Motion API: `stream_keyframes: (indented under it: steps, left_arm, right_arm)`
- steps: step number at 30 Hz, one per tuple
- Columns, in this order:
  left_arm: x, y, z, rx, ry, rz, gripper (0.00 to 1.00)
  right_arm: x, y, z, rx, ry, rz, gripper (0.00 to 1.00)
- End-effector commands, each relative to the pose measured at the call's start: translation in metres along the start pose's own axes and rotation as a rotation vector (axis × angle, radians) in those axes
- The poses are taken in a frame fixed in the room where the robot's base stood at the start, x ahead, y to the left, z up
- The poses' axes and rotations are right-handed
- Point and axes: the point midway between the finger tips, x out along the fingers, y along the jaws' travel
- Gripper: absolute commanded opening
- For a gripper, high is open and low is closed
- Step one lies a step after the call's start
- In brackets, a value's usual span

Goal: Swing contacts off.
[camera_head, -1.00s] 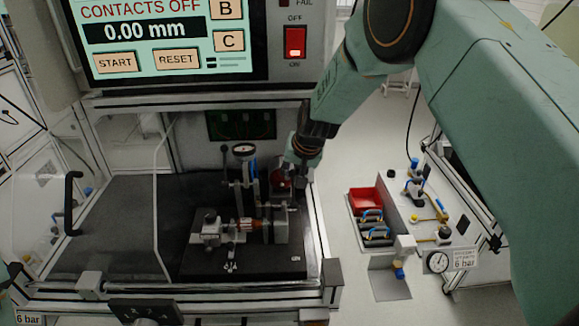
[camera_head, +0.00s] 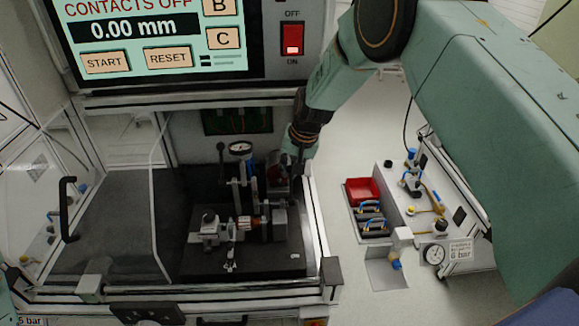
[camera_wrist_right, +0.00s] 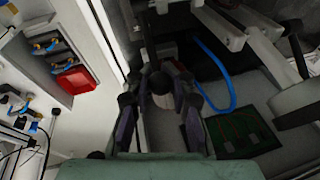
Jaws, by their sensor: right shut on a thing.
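The screen (camera_head: 150,35) in the head view reads "CONTACTS OFF" and "0.00 mm". Below it, the test fixture (camera_head: 200,262) stands on a dark plate with a copper-coloured rotor part (camera_head: 247,222) clamped level and a dial gauge (camera_head: 240,148) upright behind it. My right gripper (camera_head: 288,170) reaches down at the right rear of the fixture, beside a dark red part (camera_head: 275,174). In the right wrist view my right gripper (camera_wrist_right: 158,98) is shut on a dark round knob (camera_wrist_right: 160,82). What the knob joins to is partly hidden. My left gripper is not in view.
The clear guard (camera_head: 110,220) stands left of the fixture, and the enclosure's right post (camera_head: 318,215) is close to my right arm. A blue hose (camera_wrist_right: 225,85) loops near the gripper.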

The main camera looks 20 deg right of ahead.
Motion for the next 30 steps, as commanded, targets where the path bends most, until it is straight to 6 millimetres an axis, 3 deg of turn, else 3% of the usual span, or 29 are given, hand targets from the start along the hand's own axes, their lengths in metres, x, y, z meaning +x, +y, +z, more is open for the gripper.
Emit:
stream_keyframes:
  steps: [18, 19, 27, 30]
  left_arm:
    - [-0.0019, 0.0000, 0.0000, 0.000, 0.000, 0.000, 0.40]
    - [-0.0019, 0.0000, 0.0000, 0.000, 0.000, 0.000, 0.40]
    - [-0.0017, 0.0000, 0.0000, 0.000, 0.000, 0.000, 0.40]
    - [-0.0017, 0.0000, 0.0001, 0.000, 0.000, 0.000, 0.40]
  right_arm:
    - [-0.0043, -0.0035, -0.0094, 0.001, 0.007, -0.004, 0.00]
    - [-0.0043, -0.0035, -0.0094, 0.001, 0.007, -0.004, 0.21]
    - [-0.0018, -0.0023, -0.0062, 0.001, 0.000, -0.001, 0.44]
    - [-0.0011, -0.0019, -0.0054, 0.001, -0.002, 0.000, 0.44]
